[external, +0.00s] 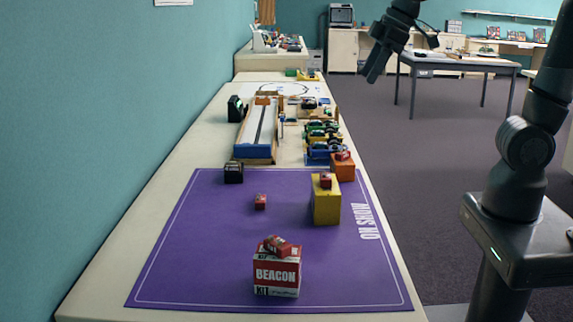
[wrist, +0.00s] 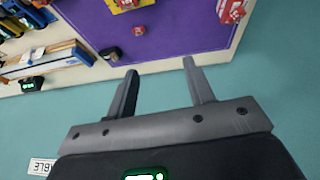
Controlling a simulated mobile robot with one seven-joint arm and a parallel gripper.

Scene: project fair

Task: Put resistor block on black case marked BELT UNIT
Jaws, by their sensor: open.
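A small black case (external: 233,172) stands at the far left corner of the purple mat; its lettering is too small to read. It also shows in the wrist view (wrist: 110,54). A small red block (external: 260,201) lies alone on the mat, nearer than the case, and shows in the wrist view (wrist: 139,31). Other small red blocks sit on the yellow box (external: 326,205), the orange box (external: 343,171) and the BEACON KIT box (external: 277,277). I cannot tell which is the resistor block. My gripper (wrist: 160,66) is open and empty, raised well away from these things.
The purple mat (external: 200,265), marked ON SHOW, has free room at left and centre. Behind it are a wooden track (external: 258,130), a dark green-lit device (external: 235,108) and several small models (external: 322,135). A teal wall (external: 90,120) borders the table's left side.

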